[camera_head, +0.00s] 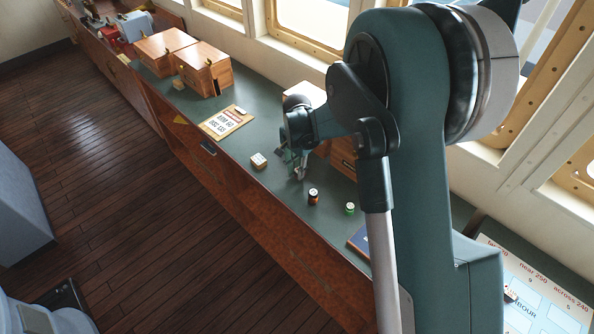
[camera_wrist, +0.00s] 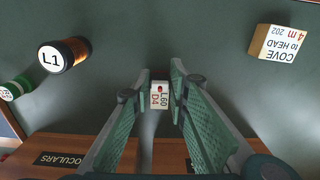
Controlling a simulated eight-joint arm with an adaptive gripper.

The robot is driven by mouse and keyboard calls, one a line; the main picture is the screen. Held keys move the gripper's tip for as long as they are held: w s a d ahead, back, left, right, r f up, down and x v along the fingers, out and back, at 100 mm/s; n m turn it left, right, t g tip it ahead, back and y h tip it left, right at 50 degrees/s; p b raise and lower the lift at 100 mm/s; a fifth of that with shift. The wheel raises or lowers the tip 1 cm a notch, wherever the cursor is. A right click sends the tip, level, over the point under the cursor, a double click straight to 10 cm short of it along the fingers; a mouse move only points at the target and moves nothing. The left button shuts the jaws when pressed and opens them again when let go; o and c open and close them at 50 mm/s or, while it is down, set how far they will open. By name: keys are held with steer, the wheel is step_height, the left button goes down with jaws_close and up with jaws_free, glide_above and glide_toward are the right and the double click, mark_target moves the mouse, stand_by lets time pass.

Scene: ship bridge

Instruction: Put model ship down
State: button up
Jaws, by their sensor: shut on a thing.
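My gripper (camera_head: 299,172) is low over the green counter (camera_head: 262,190), in front of the wooden boxes. In the wrist view my gripper (camera_wrist: 164,85) has its two green-padded fingers on either side of a small pale block marked L60 D4, with a red spot on top. I take this block to be the model ship (camera_wrist: 160,97), and the fingers are shut on it. Whether it touches the counter I cannot tell. In the head view the gripper mostly hides it.
Near the gripper stand a block marked COVE to HEAD (camera_wrist: 279,43), a dark jar marked L1 (camera_wrist: 64,56) and a green-banded jar (camera_head: 350,208). A clipboard (camera_head: 226,122) lies farther left; a chart board (camera_head: 535,300) is lower right.

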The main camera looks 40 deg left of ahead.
steer(key=shift+f, duration=0.25)
steer(key=o, duration=0.8)
steer(key=shift+r, duration=0.1)
steer(key=shift+r, duration=0.2)
step_height(320, 180, up, 12)
steer(key=shift+f, duration=0.1)
stand_by(0.8)
stand_by(0.4)
